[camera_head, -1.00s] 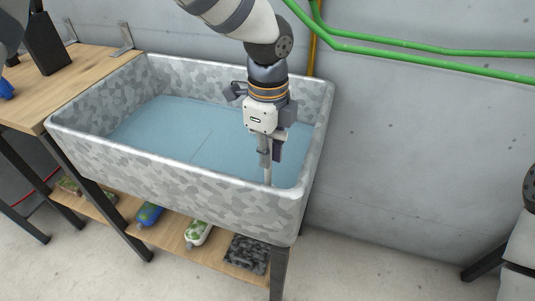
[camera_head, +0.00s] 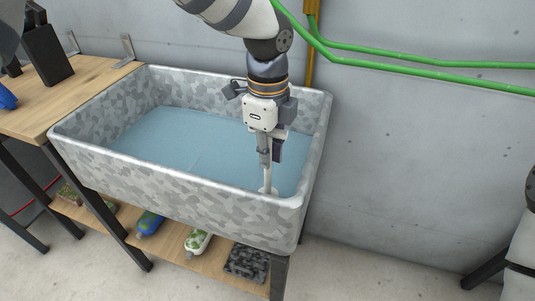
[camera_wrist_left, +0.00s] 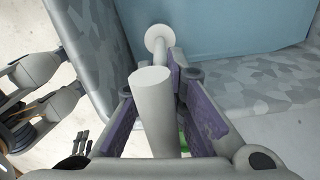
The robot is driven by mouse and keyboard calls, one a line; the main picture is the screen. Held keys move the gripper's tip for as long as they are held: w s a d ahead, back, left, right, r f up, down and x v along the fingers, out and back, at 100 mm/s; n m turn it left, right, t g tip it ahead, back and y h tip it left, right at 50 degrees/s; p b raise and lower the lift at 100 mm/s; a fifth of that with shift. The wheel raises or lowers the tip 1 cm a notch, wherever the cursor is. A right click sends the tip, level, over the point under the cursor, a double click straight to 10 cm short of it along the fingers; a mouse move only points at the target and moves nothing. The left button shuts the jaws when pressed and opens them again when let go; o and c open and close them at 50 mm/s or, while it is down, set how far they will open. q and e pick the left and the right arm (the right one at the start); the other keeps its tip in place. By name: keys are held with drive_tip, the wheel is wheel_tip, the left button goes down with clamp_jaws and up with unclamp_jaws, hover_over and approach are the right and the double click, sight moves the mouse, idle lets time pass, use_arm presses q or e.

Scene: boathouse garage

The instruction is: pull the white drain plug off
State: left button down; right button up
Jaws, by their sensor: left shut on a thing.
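My left gripper (camera_head: 266,158) points down inside the right end of the grey patterned basin (camera_head: 180,184). It is shut on the pale stem of the white drain plug (camera_head: 268,190), whose round white foot shows just below the fingers, near the front right corner. In the left wrist view, a pale cylinder (camera_wrist_left: 152,80) stands between the purple-padded fingers (camera_wrist_left: 165,125). A round white disc (camera_wrist_left: 158,38) shows past it near the basin wall. I cannot tell from that view how the disc and cylinder join.
Blue water (camera_head: 185,140) covers the basin floor. A wooden bench (camera_head: 60,95) adjoins the basin on the left. A shelf (camera_head: 170,238) below holds bottles and a dark patterned block (camera_head: 248,262). Green pipes (camera_head: 420,68) run along the wall. The floor at right is mostly clear.

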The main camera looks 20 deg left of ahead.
use_arm(q)
wheel_tip(320, 180, up, 6)
drive_tip(key=shift+r+p, duration=0.15)
drive_tip(key=shift+p, duration=0.35)
use_arm(e)
drive_tip(key=shift+w+r+t, duration=0.4)
drive_tip(key=shift+w+r, duration=0.4)
drive_tip(key=shift+w, duration=0.05)
